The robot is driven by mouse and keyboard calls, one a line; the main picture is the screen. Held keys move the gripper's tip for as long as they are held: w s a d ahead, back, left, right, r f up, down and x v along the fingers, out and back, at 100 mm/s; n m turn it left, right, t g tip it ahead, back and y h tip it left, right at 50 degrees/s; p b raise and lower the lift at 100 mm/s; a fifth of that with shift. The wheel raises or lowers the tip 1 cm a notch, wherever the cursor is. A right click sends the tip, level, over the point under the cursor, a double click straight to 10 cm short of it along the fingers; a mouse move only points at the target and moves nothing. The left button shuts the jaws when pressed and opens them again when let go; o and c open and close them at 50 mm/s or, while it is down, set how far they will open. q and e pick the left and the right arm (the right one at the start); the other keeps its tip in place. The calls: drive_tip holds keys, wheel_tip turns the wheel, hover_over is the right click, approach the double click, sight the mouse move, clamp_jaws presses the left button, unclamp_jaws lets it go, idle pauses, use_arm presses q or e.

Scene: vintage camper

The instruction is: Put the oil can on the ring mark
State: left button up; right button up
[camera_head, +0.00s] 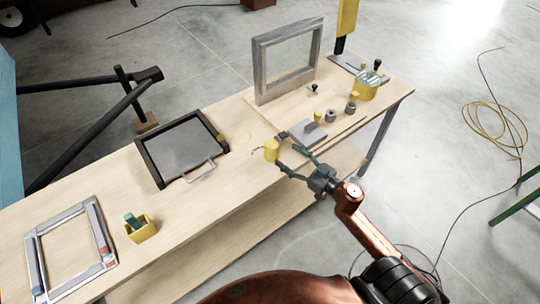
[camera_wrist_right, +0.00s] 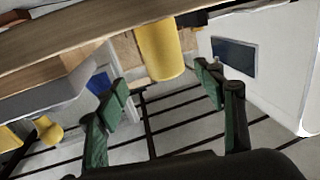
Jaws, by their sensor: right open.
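The oil can (camera_head: 271,150) is a small yellow cylinder with a thin spout pointing left, standing upright on the wooden workbench. A faint yellow ring mark (camera_head: 242,138) lies on the bench top, just left of and behind the can, and it looks empty. My right gripper (camera_head: 283,151) is open, with its green fingertips at the can's right side, one toward the back and one toward the front. In the right wrist view the yellow can (camera_wrist_right: 161,52) appears between and beyond the open fingertips (camera_wrist_right: 163,87). Contact cannot be told. My left gripper is not in view.
The workbench (camera_head: 105,195) holds a black tray with a handled grey plate (camera_head: 182,148) left of the ring, and a standing grey frame (camera_head: 263,75) behind. A grey block (camera_head: 306,133) and small cylinders stand right. A yellow box (camera_head: 141,232) and flat frame (camera_head: 35,245) lie left.

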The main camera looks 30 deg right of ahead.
sight(278, 149)
drive_tip(key=shift+f+b, duration=0.2)
drive_tip(key=shift+b, duration=0.1)
drive_tip(key=shift+a+r, duration=0.1)
drive_tip(key=shift+r, duration=0.1)
drive_tip(key=shift+w+a+r, duration=0.1)
drive_tip(key=shift+w+r, duration=0.05)
drive_tip(key=shift+w, duration=0.15)
drive_tip(key=b+x, duration=0.1)
drive_tip(key=x, duration=0.6)
drive_tip(key=shift+a, duration=0.2)
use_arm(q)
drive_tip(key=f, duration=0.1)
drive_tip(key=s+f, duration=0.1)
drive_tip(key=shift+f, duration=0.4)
use_arm(e)
drive_tip(key=shift+r, duration=0.1)
drive_tip(key=shift+c, duration=0.7)
drive_tip(key=c, duration=1.3)
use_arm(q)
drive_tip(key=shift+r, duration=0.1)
